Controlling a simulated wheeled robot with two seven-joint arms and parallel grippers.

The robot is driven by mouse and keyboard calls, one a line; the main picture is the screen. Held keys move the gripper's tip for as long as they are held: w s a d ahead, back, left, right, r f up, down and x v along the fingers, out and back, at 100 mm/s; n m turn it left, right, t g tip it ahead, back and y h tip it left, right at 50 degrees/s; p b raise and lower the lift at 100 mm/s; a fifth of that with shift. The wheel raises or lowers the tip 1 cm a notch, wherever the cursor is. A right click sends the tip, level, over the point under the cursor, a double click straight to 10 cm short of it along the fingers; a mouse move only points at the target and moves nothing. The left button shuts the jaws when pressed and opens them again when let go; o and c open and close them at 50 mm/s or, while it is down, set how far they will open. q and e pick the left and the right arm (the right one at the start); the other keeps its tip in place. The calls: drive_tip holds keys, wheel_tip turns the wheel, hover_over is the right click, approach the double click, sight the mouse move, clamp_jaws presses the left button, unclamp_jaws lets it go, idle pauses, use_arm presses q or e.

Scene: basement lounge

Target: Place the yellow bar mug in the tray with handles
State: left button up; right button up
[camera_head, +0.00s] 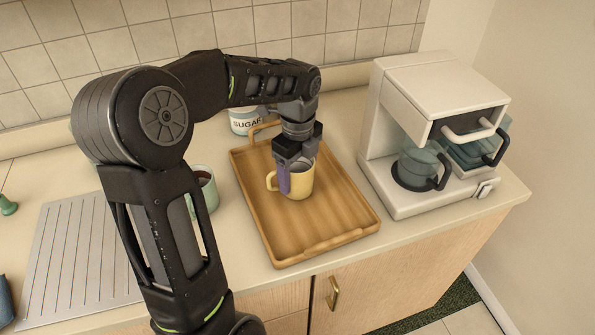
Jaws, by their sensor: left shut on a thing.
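The yellow mug (301,183) is upright at the middle of the wooden tray with handles (330,216), within its rim. I cannot tell whether its base touches the tray floor. My left gripper (296,168) reaches down from above and is shut on the mug's near-left wall, with one finger outside it. The mug's handle points left. The tray lies on the counter with one handle at the back and one at the front. My right gripper is not in view.
A white coffee machine (425,125) with a glass pot stands right of the tray. A sugar canister (245,120) stands behind it. A green mug (207,190) stands to the left, partly hidden by my left arm. A ribbed drainboard (75,250) lies further left.

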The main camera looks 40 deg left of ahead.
use_arm(q)
drive_tip(key=o, duration=1.7)
drive_tip(key=shift+f, duration=0.1)
wheel_tip(320, 180, up, 12)
drive_tip(key=p, duration=0.1)
drive_tip(key=shift+r, duration=0.25)
